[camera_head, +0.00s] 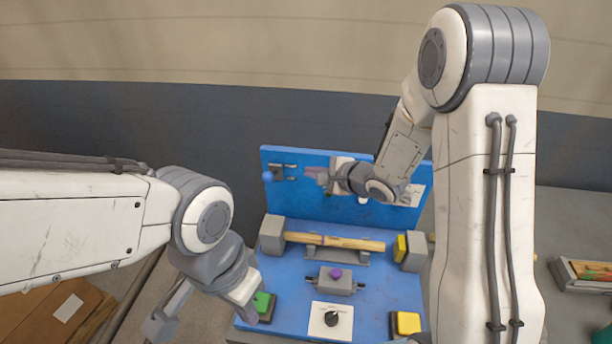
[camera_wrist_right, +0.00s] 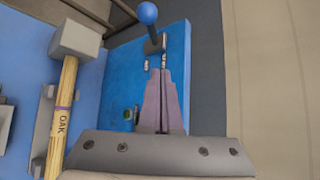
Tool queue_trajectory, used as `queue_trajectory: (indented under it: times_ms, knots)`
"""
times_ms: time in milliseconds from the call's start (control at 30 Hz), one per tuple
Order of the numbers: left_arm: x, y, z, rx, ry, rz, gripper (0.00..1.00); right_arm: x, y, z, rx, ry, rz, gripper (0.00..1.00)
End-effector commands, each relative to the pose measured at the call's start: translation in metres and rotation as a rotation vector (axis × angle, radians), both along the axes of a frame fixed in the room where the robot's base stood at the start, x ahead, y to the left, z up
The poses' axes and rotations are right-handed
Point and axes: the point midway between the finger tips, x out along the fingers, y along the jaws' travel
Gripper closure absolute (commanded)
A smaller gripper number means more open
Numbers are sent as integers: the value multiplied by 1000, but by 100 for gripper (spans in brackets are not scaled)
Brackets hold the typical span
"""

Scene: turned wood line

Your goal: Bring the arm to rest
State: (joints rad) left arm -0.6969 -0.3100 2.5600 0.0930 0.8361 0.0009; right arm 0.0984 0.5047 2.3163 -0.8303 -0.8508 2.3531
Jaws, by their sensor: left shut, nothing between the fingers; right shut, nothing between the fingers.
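My right gripper (camera_head: 312,173) is shut and empty in front of the blue back panel (camera_head: 335,205). In the right wrist view its two mauve fingers (camera_wrist_right: 165,80) lie together, pointing toward a lever with a blue ball (camera_wrist_right: 148,13); whether they touch its base I cannot tell. The lever's ball also shows in the head view (camera_head: 268,176), left of the fingertips. My left gripper (camera_head: 254,310) is shut at the lower left, beside the green button (camera_head: 264,303); its fingers are partly hidden by its wrist.
A wooden bar (camera_head: 335,242), marked OAK in the wrist view (camera_wrist_right: 62,120), lies between two grey blocks (camera_head: 272,235). A purple-topped grey fixture (camera_head: 336,285), a black knob (camera_head: 331,319) and a yellow button (camera_head: 406,323) are in front. A tray (camera_head: 585,272) stands right; a cardboard box (camera_head: 55,315) left.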

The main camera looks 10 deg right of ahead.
Motion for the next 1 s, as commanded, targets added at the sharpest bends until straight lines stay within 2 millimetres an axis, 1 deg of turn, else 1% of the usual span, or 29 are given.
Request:
queue_trajectory:
  times_ms: [467,567,667,767,800,867,900,967,1000]
  knots:
    - [0,0,0,0,0,0,100,0,1,0,-10,-3,3,100]
    - [0,0,-3,0,0,0,100,-3,5,0,-92,-19,28,100]
    - [0,0,-9,0,0,0,100,-12,14,-1,-283,-50,91,100]
    - [0,0,-17,0,0,0,100,-31,24,-2,-541,-72,203,100]
    - [0,0,-20,0,0,0,100,-43,28,-3,-645,-75,263,100]
    - [0,0,-24,0,0,0,100,-62,33,-4,-788,-73,361,100]
    - [0,0,-26,0,0,0,100,-77,37,-5,-878,-67,437,100]
    - [0,0,-31,0,0,0,100,-102,42,-6,-996,-60,564,100]
    - [0,0,-33,0,0,0,100,-120,45,-7,-1064,-53,657,100]
